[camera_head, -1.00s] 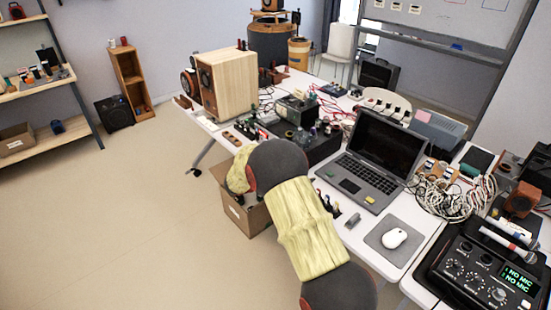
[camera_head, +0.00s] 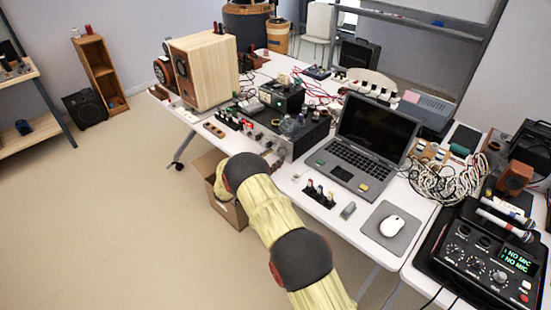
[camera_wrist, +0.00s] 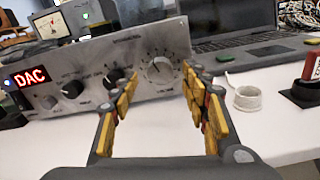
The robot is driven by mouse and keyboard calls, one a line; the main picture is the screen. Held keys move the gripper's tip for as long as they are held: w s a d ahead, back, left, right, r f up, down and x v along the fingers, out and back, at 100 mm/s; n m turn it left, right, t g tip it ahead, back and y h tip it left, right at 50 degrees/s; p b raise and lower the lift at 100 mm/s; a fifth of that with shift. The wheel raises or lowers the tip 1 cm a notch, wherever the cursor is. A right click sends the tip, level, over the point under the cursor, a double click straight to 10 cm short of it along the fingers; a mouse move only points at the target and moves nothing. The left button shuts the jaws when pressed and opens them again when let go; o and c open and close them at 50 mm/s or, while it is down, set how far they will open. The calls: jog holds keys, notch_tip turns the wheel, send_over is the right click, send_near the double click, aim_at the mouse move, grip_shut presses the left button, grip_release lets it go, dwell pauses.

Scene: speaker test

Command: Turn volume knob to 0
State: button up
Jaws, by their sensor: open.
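The amplifier (camera_wrist: 100,65) has a silver front panel with a red "DAC" display at its left and a row of knobs. The volume knob (camera_wrist: 160,69) is the large silver one at the panel's right end, with scale marks around it. Its exact setting is too small to read. My gripper (camera_wrist: 160,75) is open and empty in the wrist view, its yellow-padded fingers on either side of the knob in the picture, apparently short of it. The head view shows the amplifier (camera_head: 297,137) on the table beyond my arm, which hides the gripper there.
A laptop (camera_head: 365,150) stands right of the amplifier. A white ring-shaped item (camera_wrist: 248,99) lies on the table right of my fingers. A wooden speaker (camera_head: 205,70) stands at the table's far left. A cardboard box (camera_head: 233,214) is on the floor beside the table.

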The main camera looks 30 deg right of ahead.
jog(key=shift+x, duration=0.9)
jog(key=c, duration=0.3)
jog(key=c, duration=0.7)
jog(key=shift+c, duration=0.8)
